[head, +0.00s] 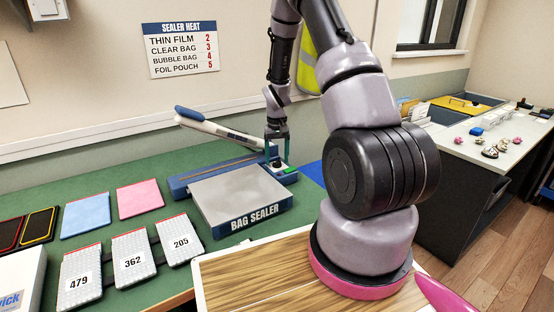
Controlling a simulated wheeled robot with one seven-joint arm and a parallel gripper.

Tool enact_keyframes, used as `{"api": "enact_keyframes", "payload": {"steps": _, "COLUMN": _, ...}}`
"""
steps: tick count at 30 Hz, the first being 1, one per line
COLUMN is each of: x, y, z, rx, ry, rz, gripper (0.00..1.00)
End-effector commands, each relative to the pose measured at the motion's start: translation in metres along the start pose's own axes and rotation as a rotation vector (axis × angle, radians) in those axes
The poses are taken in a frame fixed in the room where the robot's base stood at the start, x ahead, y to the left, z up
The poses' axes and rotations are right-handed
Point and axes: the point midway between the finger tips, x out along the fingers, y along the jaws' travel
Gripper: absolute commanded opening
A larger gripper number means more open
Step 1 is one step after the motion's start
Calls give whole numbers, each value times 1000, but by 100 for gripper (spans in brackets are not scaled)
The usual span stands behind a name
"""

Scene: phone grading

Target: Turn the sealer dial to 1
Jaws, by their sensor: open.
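The bag sealer (242,203) stands on the green table, a grey plate with a blue front labelled BAG SEALER. Its raised sealing arm (219,128) slopes up to the left behind the plate. The dial (277,163) is a small dark knob on the white panel at the sealer's right end; its setting is too small to read. My gripper (277,158) points down over this panel with its teal fingers apart, one on each side of the dial. I cannot tell whether the fingers touch it.
A wall sign (181,47) lists sealer heat settings. Bubble pouches numbered 479 (80,280), 362 (133,257) and 205 (180,242) lie left of the sealer. Blue (86,215) and pink (140,198) pouches lie behind them. A side table (480,135) with small items stands at right.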

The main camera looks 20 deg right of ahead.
Motion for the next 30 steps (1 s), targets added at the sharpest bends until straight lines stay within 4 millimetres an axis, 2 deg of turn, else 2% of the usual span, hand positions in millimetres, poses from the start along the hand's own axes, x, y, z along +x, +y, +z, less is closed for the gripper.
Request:
{"api": "enact_keyframes", "payload": {"steps": 9, "x": -61, "y": 0, "z": -1, "rx": 0, "ry": 6, "rz": -1, "gripper": 72}}
{"api": "enact_keyframes", "payload": {"steps": 15, "x": -92, "y": 0, "z": -1, "rx": 0, "ry": 4, "rz": 0, "gripper": 72}}
{"api": "enact_keyframes", "payload": {"steps": 20, "x": -102, "y": 0, "z": 0, "rx": 0, "ry": 2, "rz": 0, "gripper": 72}}
{"api": "enact_keyframes", "payload": {"steps": 30, "x": -103, "y": 0, "z": 0, "rx": 0, "ry": 1, "rz": 0, "gripper": 72}}
